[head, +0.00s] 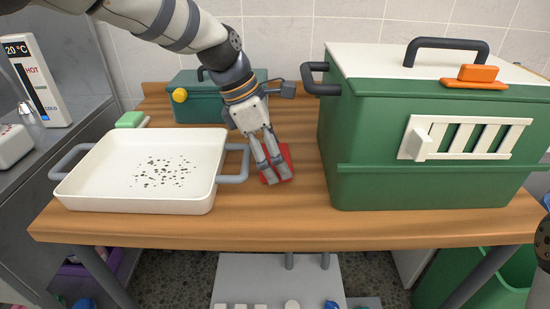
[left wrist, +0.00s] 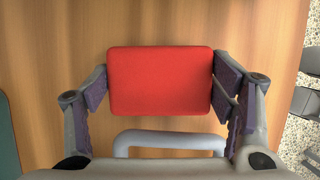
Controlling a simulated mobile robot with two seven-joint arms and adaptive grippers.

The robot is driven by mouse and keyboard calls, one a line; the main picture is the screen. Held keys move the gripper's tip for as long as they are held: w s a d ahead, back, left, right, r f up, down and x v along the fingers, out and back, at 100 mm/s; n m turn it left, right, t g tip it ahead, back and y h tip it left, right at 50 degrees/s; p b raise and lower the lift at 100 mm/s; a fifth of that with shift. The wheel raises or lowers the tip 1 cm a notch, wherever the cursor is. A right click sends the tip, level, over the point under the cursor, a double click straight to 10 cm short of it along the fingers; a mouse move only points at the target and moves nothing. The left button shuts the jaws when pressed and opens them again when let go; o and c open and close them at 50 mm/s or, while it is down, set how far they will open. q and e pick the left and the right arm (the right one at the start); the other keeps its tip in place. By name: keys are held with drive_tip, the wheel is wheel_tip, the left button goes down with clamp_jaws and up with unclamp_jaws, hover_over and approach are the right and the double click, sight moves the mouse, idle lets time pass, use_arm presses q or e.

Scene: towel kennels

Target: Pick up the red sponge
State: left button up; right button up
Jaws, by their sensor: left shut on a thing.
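The red sponge (head: 286,154) lies on the wooden table between the white tray and the large green kennel. My left gripper (head: 277,174) reaches down over it from above and hides part of it in the head view. In the left wrist view the red sponge (left wrist: 160,80) sits between the two fingers of my left gripper (left wrist: 166,95), with the finger pads against its left and right sides. The left gripper is shut on the sponge. The sponge appears at table level; I cannot tell whether it is clear of the wood. My right gripper is not in view.
The white tray (head: 85,196) with dark specks and grey handles is close on the left. The large green kennel (head: 370,185) with a white lid stands on the right.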

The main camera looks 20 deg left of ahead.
use_arm(q)
drive_tip(key=r, duration=0.4)
drive_tip(key=shift+s+d+p, duration=0.15)
drive_tip(key=shift+s+p, duration=0.15)
drive_tip(key=shift+s, duration=0.05)
drive_tip(key=s+d+r+p, duration=0.1)
drive_tip(key=s+d+r, duration=0.3)
drive_tip(key=s+r, duration=0.4)
drive_tip(key=s, duration=0.4)
drive_tip(key=shift+s+r+p, duration=0.2)
drive_tip(key=shift+s+p, duration=0.1)
drive_tip(key=shift+p, duration=0.1)
drive_tip(key=shift+o, duration=1)
drive_tip(key=shift+d, duration=0.1)
drive_tip(key=c, duration=0.4)
drive_tip(key=shift+w, duration=0.1)
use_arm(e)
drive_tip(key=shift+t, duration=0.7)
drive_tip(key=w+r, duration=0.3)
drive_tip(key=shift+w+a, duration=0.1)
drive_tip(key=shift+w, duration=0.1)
